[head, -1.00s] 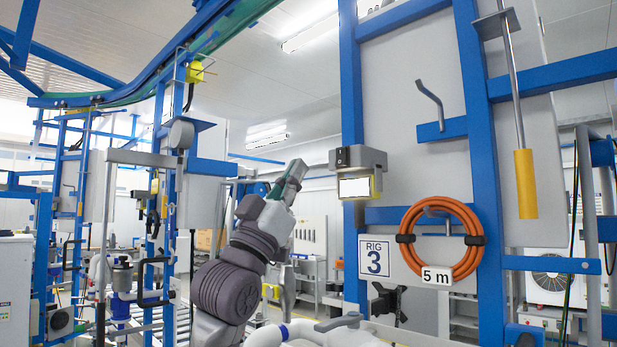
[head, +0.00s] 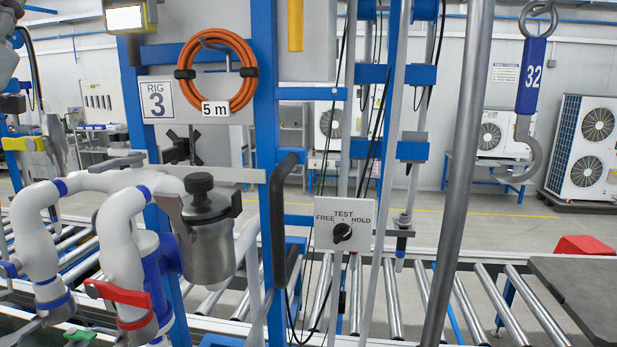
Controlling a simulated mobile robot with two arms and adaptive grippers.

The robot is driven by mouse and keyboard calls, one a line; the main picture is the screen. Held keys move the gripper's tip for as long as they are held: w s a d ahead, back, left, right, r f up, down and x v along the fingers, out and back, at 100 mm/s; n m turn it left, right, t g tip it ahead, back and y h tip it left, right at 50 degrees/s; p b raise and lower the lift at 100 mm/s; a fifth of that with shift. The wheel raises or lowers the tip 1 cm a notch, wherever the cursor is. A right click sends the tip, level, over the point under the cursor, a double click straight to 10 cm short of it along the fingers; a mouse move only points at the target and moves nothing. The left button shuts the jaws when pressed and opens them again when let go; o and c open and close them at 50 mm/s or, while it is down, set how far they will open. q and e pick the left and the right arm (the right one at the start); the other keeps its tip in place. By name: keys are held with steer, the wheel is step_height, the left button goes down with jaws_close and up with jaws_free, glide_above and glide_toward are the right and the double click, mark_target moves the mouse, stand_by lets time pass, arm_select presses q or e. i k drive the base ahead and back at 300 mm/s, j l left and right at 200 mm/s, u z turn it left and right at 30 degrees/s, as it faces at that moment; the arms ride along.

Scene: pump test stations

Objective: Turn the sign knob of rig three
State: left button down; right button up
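The sign of rig three (head: 157,100) hangs on the blue frame at the upper left in the head view. To its right and lower, a white plate (head: 362,212) is lettered TEST, FREE and HOLD. A round black knob (head: 342,232) sits on this plate, under the lettering. Its exact pointing direction is too small to tell. Nothing touches the knob. Neither of my grippers can be made out in the head view; only a grey part that may be my arm shows at the left edge.
White pipes with a red lever (head: 118,293) and a metal canister (head: 208,240) stand at the left. A black handle (head: 280,230) rises left of the plate. A grey pole (head: 462,170) and hanging hook (head: 528,100) are to the right. Rollers (head: 390,300) run behind.

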mark_target(342, 233)
steer(key=k+j, duration=0.1)
steer(key=k, duration=0.85)
